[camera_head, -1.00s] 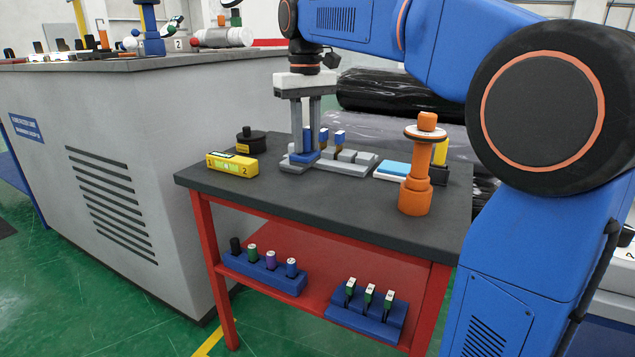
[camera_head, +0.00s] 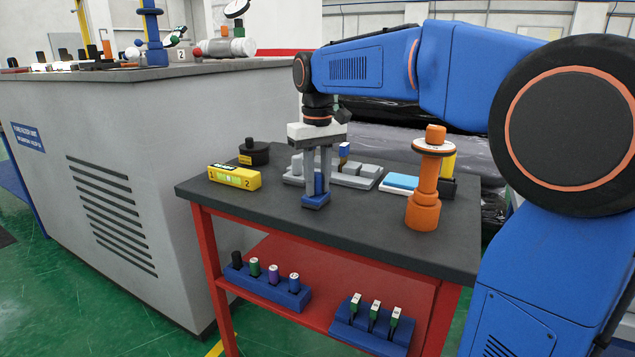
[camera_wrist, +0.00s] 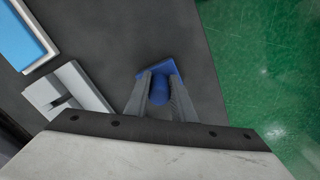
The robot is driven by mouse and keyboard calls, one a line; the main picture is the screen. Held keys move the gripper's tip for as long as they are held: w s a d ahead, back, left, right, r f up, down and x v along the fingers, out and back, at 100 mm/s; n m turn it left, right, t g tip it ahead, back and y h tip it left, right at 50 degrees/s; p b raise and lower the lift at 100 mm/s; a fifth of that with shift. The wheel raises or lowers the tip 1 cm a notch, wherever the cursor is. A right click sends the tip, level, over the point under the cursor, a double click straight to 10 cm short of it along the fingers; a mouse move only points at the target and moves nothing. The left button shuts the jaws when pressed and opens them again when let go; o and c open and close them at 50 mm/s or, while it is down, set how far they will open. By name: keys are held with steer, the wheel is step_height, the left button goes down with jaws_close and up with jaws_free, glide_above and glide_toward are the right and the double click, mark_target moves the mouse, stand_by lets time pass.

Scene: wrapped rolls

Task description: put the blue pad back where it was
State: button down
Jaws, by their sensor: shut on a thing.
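The blue pad (camera_head: 316,202), a dark blue flat base with an upright handle, is in my gripper (camera_head: 318,183). My gripper points down and is shut on the handle, with the base below the fingertips. In the wrist view the blue pad (camera_wrist: 172,71) shows past the fingertips (camera_wrist: 160,90). It is over the dark table (camera_head: 270,212), in front of the grey holder (camera_head: 352,181). I cannot tell whether its base touches the tabletop. A piece with a blue top (camera_head: 344,150) stands in the holder; my gripper hides part of the holder.
A light blue block on a white base (camera_head: 400,182) and an orange post (camera_head: 425,195) stand to the right. A yellow box (camera_head: 234,177) and a black round piece (camera_head: 254,153) are left. The table's front left is clear. Racks with small pieces sit on the red shelf below.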

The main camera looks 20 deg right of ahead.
steer(key=shift+f, duration=0.1)
steer(key=c, duration=1.5)
jaws_free()
step_height(320, 180, up, 12)
steer(key=shift+r, duration=0.15)
steer(key=shift+s, duration=0.1)
